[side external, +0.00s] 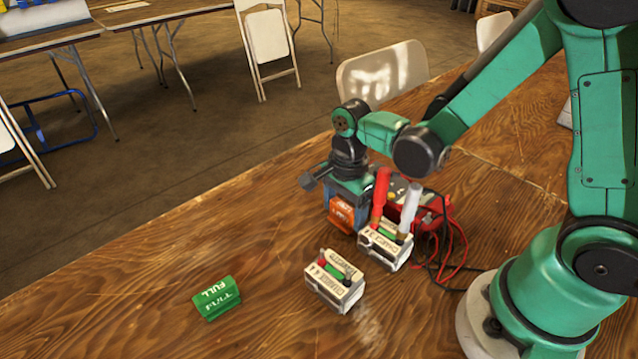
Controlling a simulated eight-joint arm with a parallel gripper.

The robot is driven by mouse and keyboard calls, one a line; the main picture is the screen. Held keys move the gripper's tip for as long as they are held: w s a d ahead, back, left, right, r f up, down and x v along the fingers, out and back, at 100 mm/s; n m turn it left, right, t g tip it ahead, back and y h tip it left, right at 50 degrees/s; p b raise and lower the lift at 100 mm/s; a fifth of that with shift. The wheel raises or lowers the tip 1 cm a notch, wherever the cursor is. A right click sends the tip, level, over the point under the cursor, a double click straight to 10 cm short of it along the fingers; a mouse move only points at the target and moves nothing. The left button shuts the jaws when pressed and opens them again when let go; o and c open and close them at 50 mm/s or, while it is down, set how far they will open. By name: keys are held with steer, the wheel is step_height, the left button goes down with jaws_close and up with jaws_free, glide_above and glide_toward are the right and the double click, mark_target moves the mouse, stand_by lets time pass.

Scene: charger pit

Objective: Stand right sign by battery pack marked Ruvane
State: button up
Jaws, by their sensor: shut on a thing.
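My gripper (348,194) points down and is shut on an orange sign (342,213), whose lettering I cannot read. The sign is at or just above the table, behind and left of the rear battery pack; I cannot tell if it touches the wood. A green tent-shaped sign reading FULL (216,297) stands at the front left. The front battery pack (335,283), white and grey, stands between the green sign and the rear battery pack (386,250). A red and a white upright handle rise from the rear pack. The names on the packs are too small to read.
A red charger box (432,212) sits behind the rear pack, partly hidden, with red and black cables (450,255) trailing to its right. The wooden table (130,300) is clear at left. Folding chairs (383,72) stand beyond its far edge.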

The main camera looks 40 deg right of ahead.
mark_target(345, 207)
steer(key=o, duration=1)
steer(key=shift+f, duration=0.1)
steer(key=shift+c, duration=0.2)
step_height(345, 207, up, 12)
steer(key=shift+r, duration=0.2)
steer(key=s+n+t, duration=0.1)
steer(key=n+t, duration=0.1)
steer(key=n, duration=0.3)
steer(key=s+d+n+t, duration=0.1)
steer(key=n+t, duration=0.1)
steer(key=n, duration=0.4)
steer(key=d+n+t, duration=0.1)
steer(key=n+t, duration=0.1)
steer(key=n, duration=0.4)
steer(key=shift+s+r+t, duration=0.25)
steer(key=shift+s+t, duration=0.15)
